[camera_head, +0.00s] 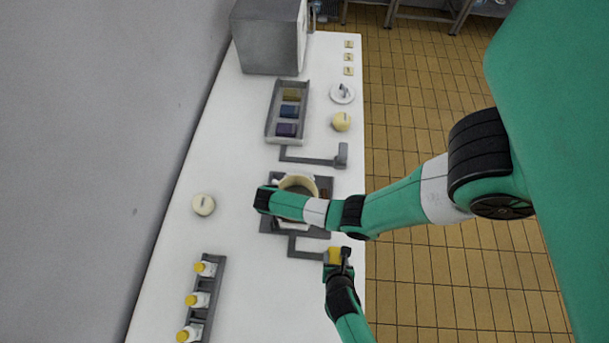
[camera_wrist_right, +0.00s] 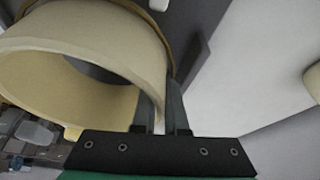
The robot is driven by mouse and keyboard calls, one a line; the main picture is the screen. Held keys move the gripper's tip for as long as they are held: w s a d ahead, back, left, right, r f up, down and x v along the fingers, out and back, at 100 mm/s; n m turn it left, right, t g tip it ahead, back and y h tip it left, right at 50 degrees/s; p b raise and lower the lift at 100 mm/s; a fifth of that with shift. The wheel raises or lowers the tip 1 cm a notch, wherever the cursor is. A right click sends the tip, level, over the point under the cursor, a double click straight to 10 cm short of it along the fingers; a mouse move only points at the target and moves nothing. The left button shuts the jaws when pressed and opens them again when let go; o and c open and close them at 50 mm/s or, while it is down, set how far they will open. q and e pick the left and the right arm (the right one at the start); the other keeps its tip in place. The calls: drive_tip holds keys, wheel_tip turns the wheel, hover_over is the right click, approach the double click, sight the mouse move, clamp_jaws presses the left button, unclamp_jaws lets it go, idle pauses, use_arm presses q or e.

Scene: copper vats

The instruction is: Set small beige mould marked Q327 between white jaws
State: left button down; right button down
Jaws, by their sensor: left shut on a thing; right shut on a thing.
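A beige, open, ring-shaped mould (camera_head: 297,183) is over the dark grey fixture (camera_head: 268,222); no Q327 mark is readable. Small white parts, perhaps jaws, show beside its rim. My right gripper (camera_head: 262,200) reaches over the fixture from the right, its tips hard to make out. In the right wrist view my right gripper (camera_wrist_right: 162,118) is shut on the wall of the mould (camera_wrist_right: 95,35). A white piece (camera_wrist_right: 158,5) shows beyond the rim. My left gripper (camera_head: 338,262) is shut on a yellow block (camera_head: 334,255) at the end of a grey bar. Whether the mould rests on the fixture is unclear.
Round pale pieces lie left (camera_head: 204,205) and beyond the fixture (camera_head: 341,121). A grey tray (camera_head: 270,122) holds coloured blocks. A rack (camera_head: 217,288) holds yellow-capped bottles. Another grey bar (camera_head: 310,160) lies beyond the fixture.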

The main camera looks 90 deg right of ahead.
use_arm(q)
drive_tip(key=shift+a+f, duration=0.1)
use_arm(e)
drive_tip(key=shift+f, duration=0.45)
drive_tip(key=c, duration=0.9)
unclamp_jaws()
drive_tip(key=v, duration=1.2)
